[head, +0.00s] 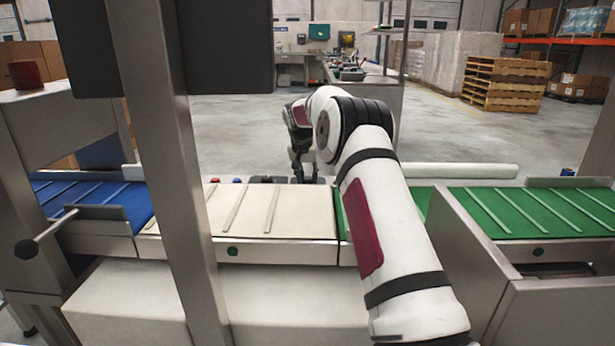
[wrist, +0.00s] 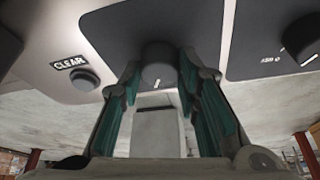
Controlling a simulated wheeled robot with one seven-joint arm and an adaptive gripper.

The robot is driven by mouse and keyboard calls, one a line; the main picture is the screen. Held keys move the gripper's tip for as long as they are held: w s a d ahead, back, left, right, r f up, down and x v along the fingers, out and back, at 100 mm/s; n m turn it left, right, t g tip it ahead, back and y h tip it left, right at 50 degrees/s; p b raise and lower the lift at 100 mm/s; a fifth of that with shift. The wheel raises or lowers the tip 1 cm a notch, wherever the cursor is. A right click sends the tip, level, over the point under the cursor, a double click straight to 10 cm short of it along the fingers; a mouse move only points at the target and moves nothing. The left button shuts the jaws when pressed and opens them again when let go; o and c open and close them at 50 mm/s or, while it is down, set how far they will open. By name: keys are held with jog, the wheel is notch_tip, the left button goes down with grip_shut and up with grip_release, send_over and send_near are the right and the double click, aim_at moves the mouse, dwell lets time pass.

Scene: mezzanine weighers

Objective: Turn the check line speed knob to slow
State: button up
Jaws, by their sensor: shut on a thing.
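A dark round knob (wrist: 158,66) with a short white pointer mark sits on a dark panel (wrist: 205,22) in the wrist view. It is between the green-padded fingers of my gripper (wrist: 162,88), which is shut on it. The mark is at the knob's lower edge in the picture. No speed label for this knob is readable, so I cannot tell its setting. In the head view my gripper (head: 302,160) points down at the small control strip (head: 268,180) behind the cream belt; the knob is hidden there.
In the wrist view a button labelled CLEAR (wrist: 84,79) is at left and another marked knob (wrist: 301,38) at right. In the head view blue (head: 95,197), cream (head: 262,208) and green (head: 540,212) belts run across. A steel post (head: 165,150) stands in front.

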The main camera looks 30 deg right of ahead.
jog(key=n+p, duration=0.1)
jog(key=p, duration=0.1)
jog(key=n+t+y+p, duration=0.1)
jog(key=n+p, duration=0.1)
jog(key=shift+s+d+r, duration=0.15)
jog(key=shift+d, duration=0.05)
jog(key=n+y+p, duration=0.1)
jog(key=n+p, duration=0.1)
jog(key=n, duration=0.1)
jog(key=n+y+p, duration=0.1)
jog(key=n, duration=0.1)
jog(key=shift+d+n+t+p, duration=0.1)
jog(key=shift+n+t+p, duration=0.2)
jog(key=shift+n+p, duration=0.1)
jog(key=shift+n+y, duration=0.6)
jog(key=shift+n, duration=1)
jog(key=shift+o, duration=0.2)
jog(key=shift+f, duration=0.2)
jog(key=o, duration=1.1)
